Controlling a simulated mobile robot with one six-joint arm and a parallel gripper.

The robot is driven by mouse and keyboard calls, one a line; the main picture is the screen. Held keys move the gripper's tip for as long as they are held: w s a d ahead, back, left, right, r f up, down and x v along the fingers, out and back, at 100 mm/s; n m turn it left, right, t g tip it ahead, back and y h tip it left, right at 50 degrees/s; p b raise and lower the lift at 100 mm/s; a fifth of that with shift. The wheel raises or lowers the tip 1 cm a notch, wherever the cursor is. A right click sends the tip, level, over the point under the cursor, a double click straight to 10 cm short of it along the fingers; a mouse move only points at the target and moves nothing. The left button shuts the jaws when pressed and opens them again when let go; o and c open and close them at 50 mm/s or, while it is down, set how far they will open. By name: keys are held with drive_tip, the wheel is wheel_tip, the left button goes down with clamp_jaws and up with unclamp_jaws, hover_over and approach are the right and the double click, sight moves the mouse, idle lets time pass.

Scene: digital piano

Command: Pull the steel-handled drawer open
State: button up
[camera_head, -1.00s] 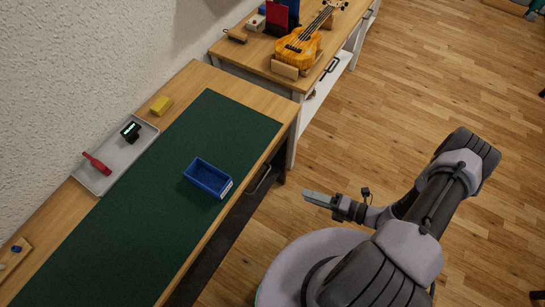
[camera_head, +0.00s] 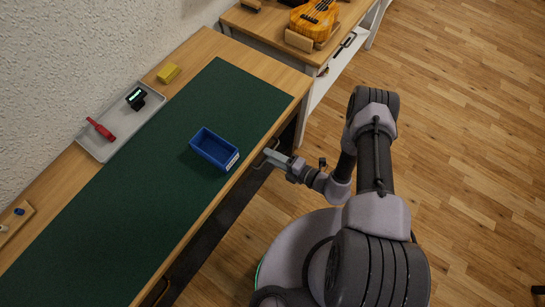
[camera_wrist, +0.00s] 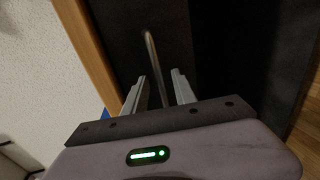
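The steel handle (camera_wrist: 154,62) is a grey bar on a dark drawer front (camera_wrist: 218,45) in the wrist view. In the head view, the handle (camera_head: 259,165) shows beneath the worktable's front edge, partly covered by my gripper (camera_head: 271,156). My gripper also shows in the wrist view (camera_wrist: 157,88), with its two fingers apart. The handle bar runs between the fingers, with a visible gap on the right side. I cannot tell whether the left finger touches it. The drawer looks shut, though its edges are mostly hidden in the dark.
The worktable has a green mat (camera_head: 130,190) with a blue bin (camera_head: 214,149) near its front edge. A brass-coloured handle (camera_head: 160,291) is further along the front. A second table (camera_head: 262,26) with a ukulele (camera_head: 315,18) stands behind. Wooden floor (camera_head: 460,150) is free at right.

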clamp_jaws()
idle(1.4)
